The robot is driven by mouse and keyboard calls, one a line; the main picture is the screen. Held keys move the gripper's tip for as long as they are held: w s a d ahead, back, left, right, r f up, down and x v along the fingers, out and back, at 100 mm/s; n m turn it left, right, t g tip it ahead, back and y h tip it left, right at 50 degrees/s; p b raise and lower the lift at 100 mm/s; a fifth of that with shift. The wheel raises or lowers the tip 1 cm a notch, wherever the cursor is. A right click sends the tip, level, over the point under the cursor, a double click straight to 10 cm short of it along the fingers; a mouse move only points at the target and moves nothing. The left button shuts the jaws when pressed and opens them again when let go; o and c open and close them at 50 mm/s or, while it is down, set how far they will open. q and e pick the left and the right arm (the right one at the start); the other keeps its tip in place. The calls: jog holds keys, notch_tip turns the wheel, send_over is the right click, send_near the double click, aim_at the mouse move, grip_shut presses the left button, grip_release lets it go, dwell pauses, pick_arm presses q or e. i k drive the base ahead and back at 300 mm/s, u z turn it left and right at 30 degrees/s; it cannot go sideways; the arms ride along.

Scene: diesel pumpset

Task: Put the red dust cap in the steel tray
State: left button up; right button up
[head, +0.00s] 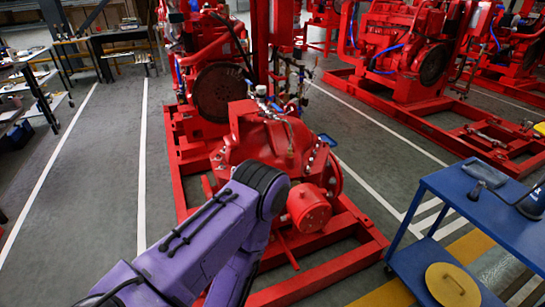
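I cannot make out a separate red dust cap among the many red parts. A red round-ended housing (309,207) sticks out of the near end of the red pump (265,140); I cannot tell whether any cap sits on it. No steel tray can be made out. A purple arm of mine comes in from the lower left, bends in front of the pump's lower left side and runs back down out of the picture. Neither gripper shows.
The pump and engine stand on a red base frame (350,262). A blue trolley (450,186) at the right carries dark items on top and a yellow disc (452,285) on its lower shelf. Workbenches (125,36) stand at the far left. Grey floor (105,165) is clear left of the frame.

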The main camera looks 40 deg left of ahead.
aim_at(484, 175)
jog(key=u, duration=0.65)
jog(key=i, duration=0.6)
jog(key=u, duration=0.7)
